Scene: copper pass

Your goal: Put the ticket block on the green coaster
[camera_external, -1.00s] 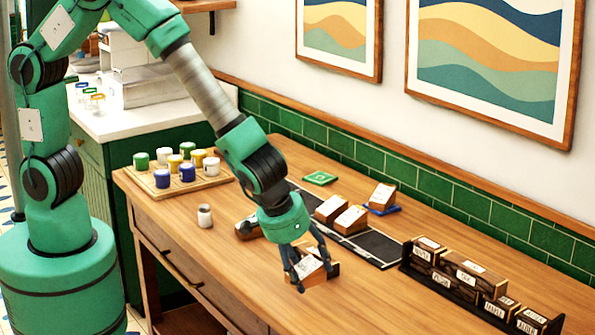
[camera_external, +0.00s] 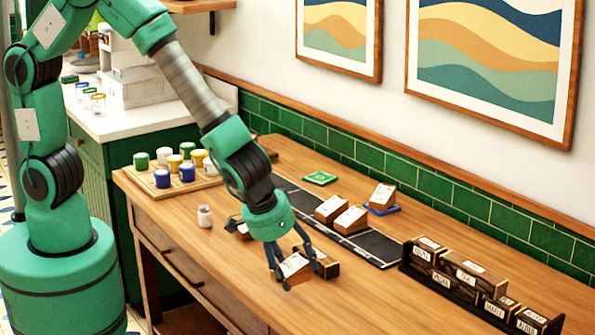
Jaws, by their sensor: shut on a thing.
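My gripper (camera_external: 290,262) is shut on a wooden ticket block (camera_external: 296,270) with a white slanted face, tilted in the fingers near the front edge of the table. Whether it touches the table is hard to tell. The green coaster (camera_external: 320,178) lies flat and bare at the back, near the tiled wall, beyond the dark strip and away from my gripper. Two similar blocks (camera_external: 332,208) (camera_external: 351,219) sit on the strip. Another block (camera_external: 382,196) sits on a blue coaster (camera_external: 384,210).
A wooden piece (camera_external: 327,265) stands close to the right of my gripper. A dark rack (camera_external: 470,283) of labelled blocks is at right. A tray of coloured jars (camera_external: 206,182) and a pale cup (camera_external: 204,216) are at left.

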